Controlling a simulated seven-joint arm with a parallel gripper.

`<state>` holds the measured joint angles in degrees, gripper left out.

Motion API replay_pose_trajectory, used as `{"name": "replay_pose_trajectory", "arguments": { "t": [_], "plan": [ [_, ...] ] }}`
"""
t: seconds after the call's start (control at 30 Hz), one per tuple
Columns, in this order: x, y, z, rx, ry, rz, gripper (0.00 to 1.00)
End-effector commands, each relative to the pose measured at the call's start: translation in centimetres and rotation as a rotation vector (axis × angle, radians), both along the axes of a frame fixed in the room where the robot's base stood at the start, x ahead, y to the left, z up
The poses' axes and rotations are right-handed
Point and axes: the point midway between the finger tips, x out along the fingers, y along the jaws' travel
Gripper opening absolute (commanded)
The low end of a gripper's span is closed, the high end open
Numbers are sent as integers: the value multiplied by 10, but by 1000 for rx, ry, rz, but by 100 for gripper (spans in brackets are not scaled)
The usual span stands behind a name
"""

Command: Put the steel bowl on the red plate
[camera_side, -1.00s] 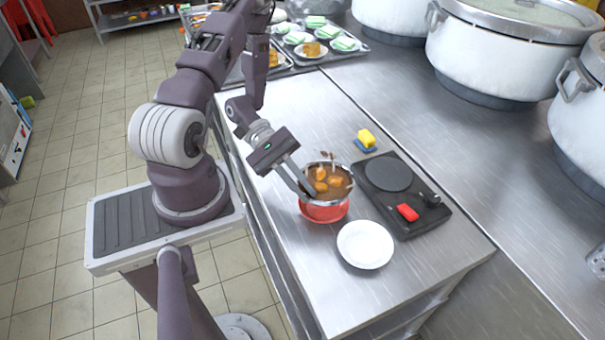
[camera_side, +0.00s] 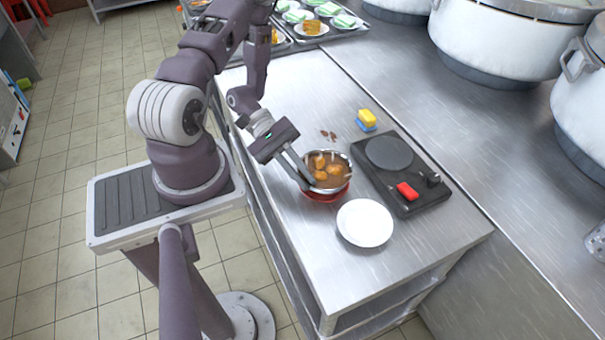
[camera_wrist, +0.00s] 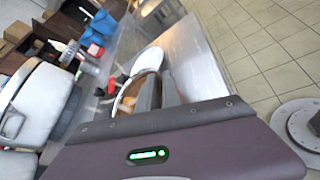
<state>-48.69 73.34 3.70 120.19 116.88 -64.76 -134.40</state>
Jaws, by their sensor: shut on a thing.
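The steel bowl (camera_side: 343,183) holds brown stew with orange chunks and is upright in the side view. My gripper (camera_side: 309,182) is shut on its left rim. The red plate (camera_side: 325,198) is directly under the bowl and mostly hidden by it; only its front edge shows. The bowl is very low over the plate, and I cannot tell whether they touch. In the wrist view, part of the bowl (camera_wrist: 122,98) shows beyond my fingers, and the red plate is not clearly seen.
A white plate (camera_side: 365,223) lies just to the front right. A black hot plate (camera_side: 402,178) with a red item (camera_side: 407,191) is to the right. A yellow and blue sponge (camera_side: 366,119) and small brown bits (camera_side: 328,134) lie behind. Large pots (camera_side: 490,45) stand at the back right.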

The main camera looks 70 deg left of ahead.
Motion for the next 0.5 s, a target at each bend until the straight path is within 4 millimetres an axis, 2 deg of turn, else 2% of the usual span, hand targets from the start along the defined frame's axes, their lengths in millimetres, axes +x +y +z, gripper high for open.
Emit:
{"name": "replay_pose_trajectory", "arguments": {
  "t": [0.2, 0.23, 0.3, 0.37, 0.5],
  "plan": [
    [0, 0, -3, -2, 0, -1, 0],
    [0, 0, -3, -2, -1, -1, 11],
    [0, 0, -3, -1, -1, 0, 24],
    [0, 0, -3, -1, -1, -1, 34],
    [0, 0, -3, 0, 0, 0, 34]
  ]
}}
